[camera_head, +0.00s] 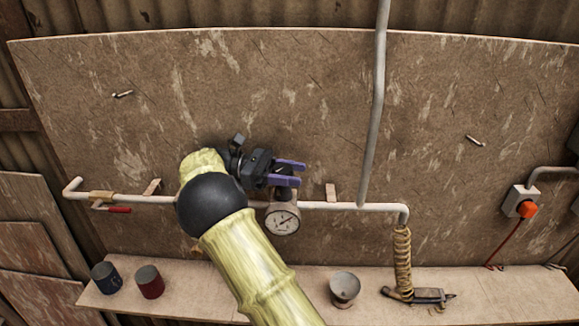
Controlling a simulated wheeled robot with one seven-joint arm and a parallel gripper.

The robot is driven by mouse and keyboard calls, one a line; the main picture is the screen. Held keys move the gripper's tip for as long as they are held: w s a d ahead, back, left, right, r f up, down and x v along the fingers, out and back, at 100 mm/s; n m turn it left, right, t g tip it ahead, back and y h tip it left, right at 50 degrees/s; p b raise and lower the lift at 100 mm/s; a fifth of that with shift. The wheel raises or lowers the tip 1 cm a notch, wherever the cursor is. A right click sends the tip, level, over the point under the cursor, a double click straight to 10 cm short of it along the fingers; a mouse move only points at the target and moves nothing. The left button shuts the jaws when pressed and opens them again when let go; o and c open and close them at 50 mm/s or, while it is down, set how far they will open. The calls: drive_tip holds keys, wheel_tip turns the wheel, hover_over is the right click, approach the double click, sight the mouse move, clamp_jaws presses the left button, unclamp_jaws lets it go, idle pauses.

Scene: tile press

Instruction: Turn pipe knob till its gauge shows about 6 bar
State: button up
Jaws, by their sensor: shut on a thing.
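A round white-faced gauge (283,219) hangs below a white pipe (335,206) on the wooden back board. Its dark needle slants across the dial, but the numbers are too small to read. My gripper (288,173), with purple fingers, is at the dark pipe knob (285,183) just above the gauge. The fingers are shut on the knob, one above the other in the picture, and hide much of it. My yellow arm and its black joint cover the pipe to the left of the gauge.
A red-handled valve (118,210) sits on the pipe at left. A shelf (205,300) below bears a blue mug (106,277), a red mug (149,282), a metal cup (344,288) and an air tool (425,295) on a coiled hose (402,260). A grey vertical pipe (376,110) stands right of my gripper.

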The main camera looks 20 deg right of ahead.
sight(291, 169)
idle(0.3)
drive_tip(key=o, duration=1)
drive_tip(key=shift+w, duration=0.1)
wheel_tip(291, 169, up, 9)
drive_tip(key=shift+a+r, duration=0.1)
drive_tip(key=shift+r, duration=0.35)
